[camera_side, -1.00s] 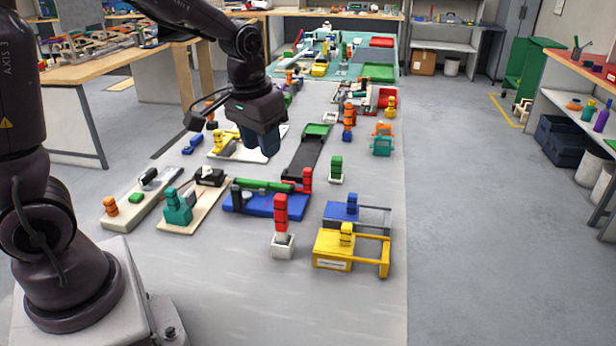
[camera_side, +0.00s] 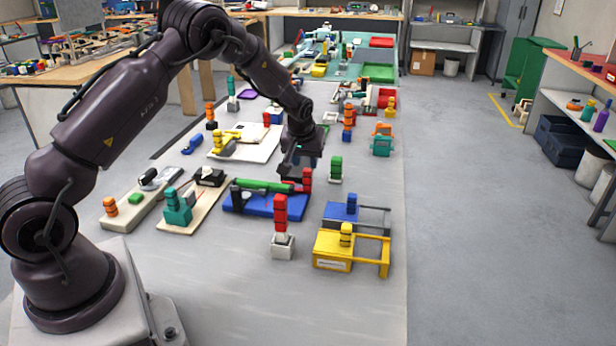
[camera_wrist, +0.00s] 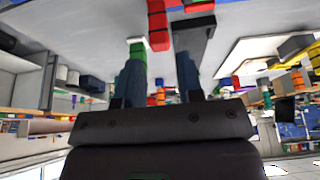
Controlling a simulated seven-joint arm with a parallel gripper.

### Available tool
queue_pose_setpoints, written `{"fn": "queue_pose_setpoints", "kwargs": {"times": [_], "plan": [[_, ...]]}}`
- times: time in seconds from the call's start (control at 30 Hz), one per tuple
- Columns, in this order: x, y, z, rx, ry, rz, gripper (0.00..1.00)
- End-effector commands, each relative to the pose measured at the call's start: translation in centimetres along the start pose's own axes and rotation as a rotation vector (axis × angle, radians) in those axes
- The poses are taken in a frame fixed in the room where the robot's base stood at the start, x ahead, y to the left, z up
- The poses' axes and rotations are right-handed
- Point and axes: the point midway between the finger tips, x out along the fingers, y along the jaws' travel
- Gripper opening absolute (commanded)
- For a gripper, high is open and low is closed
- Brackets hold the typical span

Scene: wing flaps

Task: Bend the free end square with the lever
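The bending jig (camera_side: 265,206) is a blue base on the table with dark posts at its left. A green bar (camera_side: 262,186) lies along its top. A red upright grip (camera_side: 307,178), apparently the lever's handle, stands at its right end. My gripper (camera_side: 297,172) is above and behind that end, close to the red grip; from the side I cannot tell whether they touch. In the wrist view, my gripper (camera_wrist: 161,68) has its fingers apart with nothing held. A red segmented grip (camera_wrist: 157,25) shows beyond the fingertips, between their lines.
A red post on a white block (camera_side: 281,218) stands in front, and a green post (camera_side: 336,169) to the right. Yellow (camera_side: 333,250) and blue fixtures sit front right. A teal fixture (camera_side: 178,208) is at the left. The table's front is clear.

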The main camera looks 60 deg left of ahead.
Motion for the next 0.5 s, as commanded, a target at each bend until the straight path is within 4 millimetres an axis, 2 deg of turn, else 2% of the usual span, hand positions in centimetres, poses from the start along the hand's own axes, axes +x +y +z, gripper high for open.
{"fn": "queue_pose_setpoints", "kwargs": {"times": [0.03, 0.2, 0.33, 0.5], "plan": [[1.4, -0.1, 0.1, 0.001, -0.004, -0.002, 0.34], [4.6, -0.1, 0.1, 0.001, -0.002, -0.002, 0.34], [6.4, 0.0, 0.1, 0.001, -0.002, -0.001, 0.34], [7.5, 0.0, 0.0, 0.001, 0.000, 0.000, 0.34]]}}
